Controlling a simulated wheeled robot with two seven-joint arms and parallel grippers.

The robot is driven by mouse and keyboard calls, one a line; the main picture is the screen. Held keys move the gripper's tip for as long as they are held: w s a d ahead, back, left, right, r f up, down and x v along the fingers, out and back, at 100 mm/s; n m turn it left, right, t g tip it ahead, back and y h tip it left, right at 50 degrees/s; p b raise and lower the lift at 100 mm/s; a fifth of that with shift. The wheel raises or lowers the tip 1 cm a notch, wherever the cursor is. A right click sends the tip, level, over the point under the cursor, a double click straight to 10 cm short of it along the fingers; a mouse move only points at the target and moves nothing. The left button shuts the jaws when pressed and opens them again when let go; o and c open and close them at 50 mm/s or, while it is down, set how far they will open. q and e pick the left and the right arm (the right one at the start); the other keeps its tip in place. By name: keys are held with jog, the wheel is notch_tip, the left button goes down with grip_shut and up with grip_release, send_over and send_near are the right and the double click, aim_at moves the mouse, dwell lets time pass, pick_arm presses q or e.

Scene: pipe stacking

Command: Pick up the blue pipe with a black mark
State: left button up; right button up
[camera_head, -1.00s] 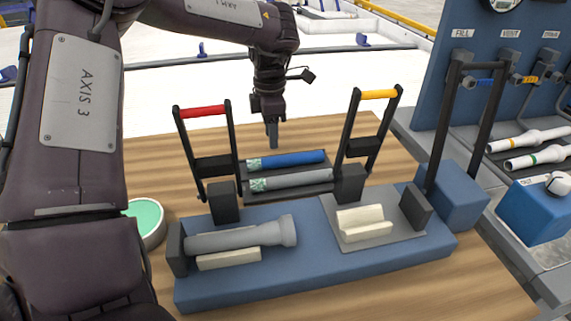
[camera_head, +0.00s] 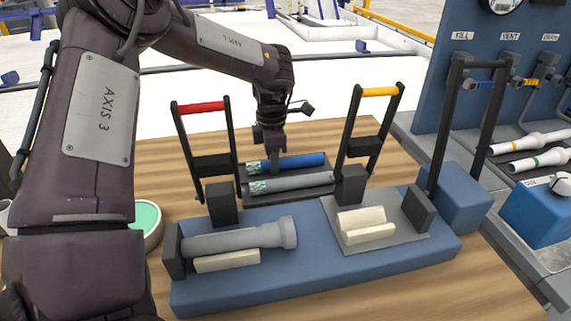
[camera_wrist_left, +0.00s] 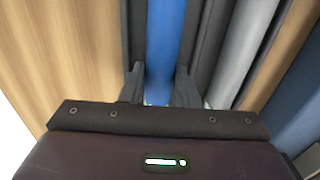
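The blue pipe (camera_head: 300,162) lies in the back channel of a dark tray (camera_head: 243,191). Its left end has a teal pattern; I cannot make out a black mark. My left gripper (camera_head: 275,165) points down at the pipe, left of its middle. In the left wrist view, the blue pipe (camera_wrist_left: 163,45) runs between the two fingers of my gripper (camera_wrist_left: 160,82), one on each side. The fingers look open around it, with contact unclear. My right gripper is not in view.
A grey pipe (camera_head: 300,181) lies beside the blue one. Uprights with a red handle (camera_head: 200,107) and a yellow handle (camera_head: 380,91) flank the tray. In front, a larger grey pipe (camera_head: 235,238) rests on a blue base (camera_head: 300,279). A green-topped round dish (camera_head: 147,217) stands left.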

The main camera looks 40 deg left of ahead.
pick_arm(q)
jog(key=c, duration=0.5)
jog(key=shift+o, duration=0.2)
